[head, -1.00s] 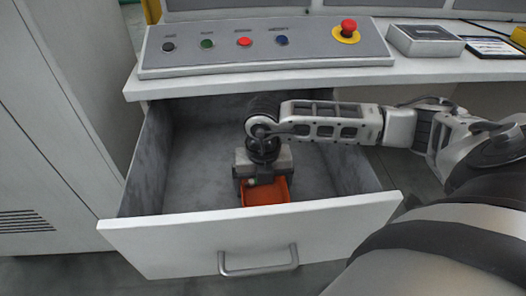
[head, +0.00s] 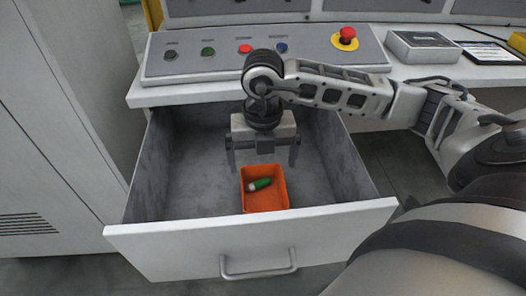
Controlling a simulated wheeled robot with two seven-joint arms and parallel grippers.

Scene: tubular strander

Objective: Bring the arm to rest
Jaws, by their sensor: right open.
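My right arm reaches in from the right over an open drawer. My right gripper (head: 263,160) points down above the drawer, its two fingers spread wide and nothing between them. Below and just in front of it, an orange open bin (head: 279,203) sits on the drawer floor near the front panel. A small green and white object (head: 260,184) lies in the bin, apart from the fingers. My left gripper is not in view.
The open drawer (head: 250,240) has a grey interior and a bar handle. Above it stands a control panel (head: 215,68) with several buttons and a red emergency stop (head: 347,34). A grey box (head: 424,46) and a tablet (head: 488,52) lie to the right. A cabinet (head: 50,130) stands at left.

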